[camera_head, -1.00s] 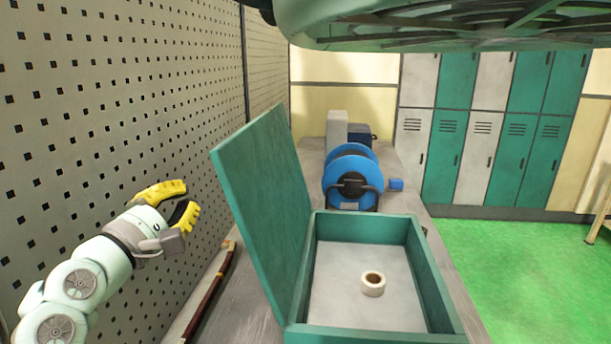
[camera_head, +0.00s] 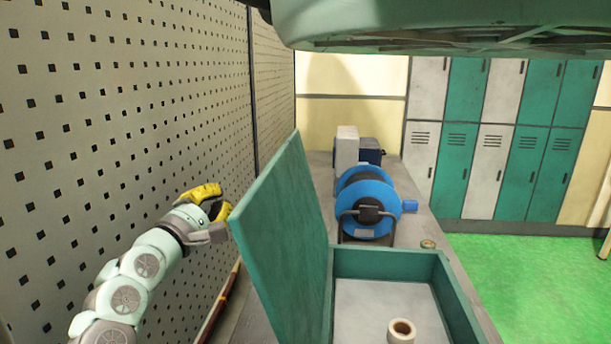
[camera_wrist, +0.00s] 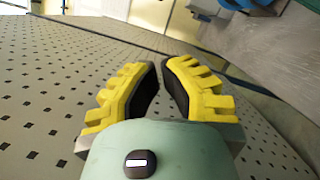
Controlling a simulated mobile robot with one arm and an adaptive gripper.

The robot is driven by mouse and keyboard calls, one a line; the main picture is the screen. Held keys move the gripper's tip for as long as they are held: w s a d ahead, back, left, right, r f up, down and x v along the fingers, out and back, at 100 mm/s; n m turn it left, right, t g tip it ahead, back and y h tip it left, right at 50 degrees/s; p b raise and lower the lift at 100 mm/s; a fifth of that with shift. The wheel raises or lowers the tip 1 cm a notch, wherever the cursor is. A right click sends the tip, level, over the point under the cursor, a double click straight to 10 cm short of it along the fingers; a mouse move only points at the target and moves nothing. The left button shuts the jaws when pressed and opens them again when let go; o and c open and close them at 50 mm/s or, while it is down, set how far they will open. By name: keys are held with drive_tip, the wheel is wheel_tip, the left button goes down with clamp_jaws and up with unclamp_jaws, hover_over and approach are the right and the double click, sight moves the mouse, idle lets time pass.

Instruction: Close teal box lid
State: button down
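The teal box (camera_head: 385,262) sits on the workbench at the lower right of the head view, its front cut off by the frame. Its teal lid (camera_head: 283,245) stands upright on the left side, leaning slightly left, so the box is open. A roll of tape (camera_head: 401,331) lies inside. My gripper (camera_head: 218,197) has yellow-padded fingers and is at the lid's left, outer side, close to its edge; I cannot tell if it touches. In the wrist view my gripper (camera_wrist: 162,65) is empty, with a narrow gap between its fingertips. The lid is not clear there.
A perforated wall panel (camera_head: 120,120) rises close at the left of my arm. A blue cable reel (camera_head: 370,208) stands behind the box. A small ring (camera_head: 428,244) lies on the bench (camera_head: 425,220) beside the box's back right corner. Lockers (camera_head: 500,140) stand farther back.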

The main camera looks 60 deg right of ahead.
drive_tip(key=shift+s+d+r+p, duration=0.5)
drive_tip(key=shift+s+d+p, duration=0.25)
drive_tip(key=shift+d+p, duration=0.2)
drive_tip(key=shift+s+d+r+p, duration=0.5)
drive_tip(key=shift+s+d+p, duration=0.25)
drive_tip(key=shift+p, duration=0.25)
drive_tip(key=shift+r, duration=0.1)
